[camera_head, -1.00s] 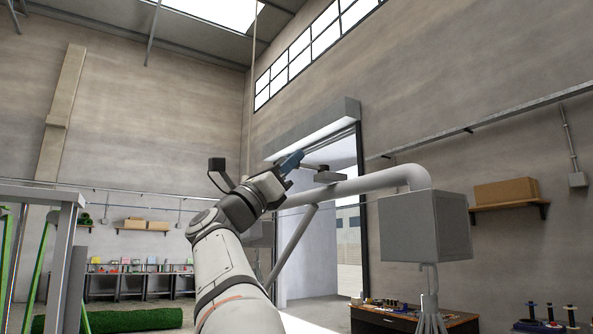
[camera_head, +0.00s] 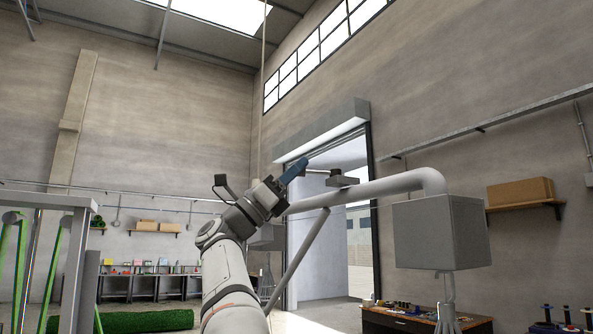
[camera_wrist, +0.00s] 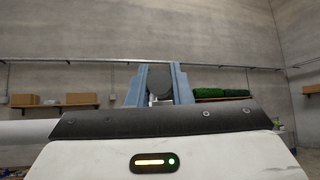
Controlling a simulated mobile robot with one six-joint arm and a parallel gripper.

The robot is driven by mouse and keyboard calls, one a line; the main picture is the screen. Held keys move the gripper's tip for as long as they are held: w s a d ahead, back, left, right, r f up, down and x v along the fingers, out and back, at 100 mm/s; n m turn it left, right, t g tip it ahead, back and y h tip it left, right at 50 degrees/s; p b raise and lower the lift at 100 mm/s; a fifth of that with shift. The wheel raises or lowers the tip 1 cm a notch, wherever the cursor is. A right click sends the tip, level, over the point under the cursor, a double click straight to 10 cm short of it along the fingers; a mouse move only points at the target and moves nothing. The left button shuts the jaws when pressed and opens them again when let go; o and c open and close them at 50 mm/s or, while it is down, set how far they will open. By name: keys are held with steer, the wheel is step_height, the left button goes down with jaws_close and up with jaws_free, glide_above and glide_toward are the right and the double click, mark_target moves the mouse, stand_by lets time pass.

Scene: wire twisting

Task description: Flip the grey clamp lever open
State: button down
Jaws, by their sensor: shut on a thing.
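My gripper (camera_head: 299,168) has blue fingers and is up beside the pale overhead pipe (camera_head: 375,190). A grey block-shaped clamp (camera_head: 342,181) sits on top of the pipe, just right of the gripper. A thin grey lever (camera_head: 317,171) runs almost level from the clamp to the fingertips. In the wrist view the two blue-grey fingers (camera_wrist: 159,82) stand on either side of a dark grey round piece (camera_wrist: 160,78), which seems to be the lever's end. My gripper is shut on it. The fingers hide part of the lever's end.
A grey box (camera_head: 440,232) hangs at the pipe's right end, with cables below it. A diagonal strut (camera_head: 299,255) runs under the pipe. A workbench (camera_head: 420,318) with small items stands below right. The air above the pipe is clear.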

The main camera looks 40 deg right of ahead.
steer(key=shift+r, duration=0.1)
steer(key=c, duration=1.3)
jaws_free()
steer(key=shift+f, duration=0.2)
steer(key=b+v, duration=0.4)
steer(key=v, duration=0.3)
steer(key=shift+w+a+f, duration=0.15)
steer(key=shift+w+a, duration=0.05)
steer(key=shift+a, duration=0.05)
